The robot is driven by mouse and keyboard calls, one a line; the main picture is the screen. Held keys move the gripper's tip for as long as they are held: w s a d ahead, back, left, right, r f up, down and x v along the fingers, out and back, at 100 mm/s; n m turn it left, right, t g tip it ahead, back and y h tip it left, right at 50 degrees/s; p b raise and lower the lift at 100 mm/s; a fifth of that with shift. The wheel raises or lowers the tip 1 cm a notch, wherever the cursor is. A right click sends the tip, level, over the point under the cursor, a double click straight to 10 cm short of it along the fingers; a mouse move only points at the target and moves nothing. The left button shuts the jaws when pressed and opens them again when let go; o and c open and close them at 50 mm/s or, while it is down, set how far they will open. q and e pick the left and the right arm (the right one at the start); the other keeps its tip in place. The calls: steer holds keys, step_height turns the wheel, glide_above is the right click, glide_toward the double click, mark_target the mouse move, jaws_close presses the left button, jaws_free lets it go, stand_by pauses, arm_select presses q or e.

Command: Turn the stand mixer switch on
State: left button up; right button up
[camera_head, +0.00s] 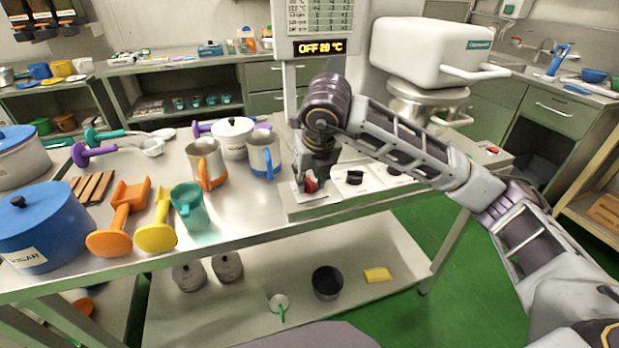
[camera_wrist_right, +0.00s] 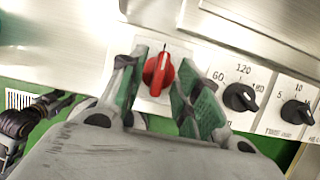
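A red knob (camera_head: 310,186) sits on a white plate at the left end of the control panel on the table's front edge. In the right wrist view, the red knob (camera_wrist_right: 158,73) has its pointer roughly upright, near a dark mark. My right gripper (camera_head: 308,182) is lowered over it. In the wrist view, its green-padded fingers (camera_wrist_right: 158,88) are open, one on each side of the knob, with small gaps showing. The stand mixer (camera_head: 432,52), with a white head, stands behind my right arm. The display (camera_head: 320,47) reads OFF and a temperature. My left gripper is not in view.
Two black dials (camera_wrist_right: 240,97) (camera_wrist_right: 297,112) sit to the right of the red knob. A blue-handled metal jug (camera_head: 262,155) and an orange-handled one (camera_head: 207,163) stand left of my gripper. A red button (camera_head: 493,150) is at the table's right end.

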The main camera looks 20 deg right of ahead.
steer(key=v, duration=1.1)
steer(key=shift+s, duration=0.1)
stand_by(0.6)
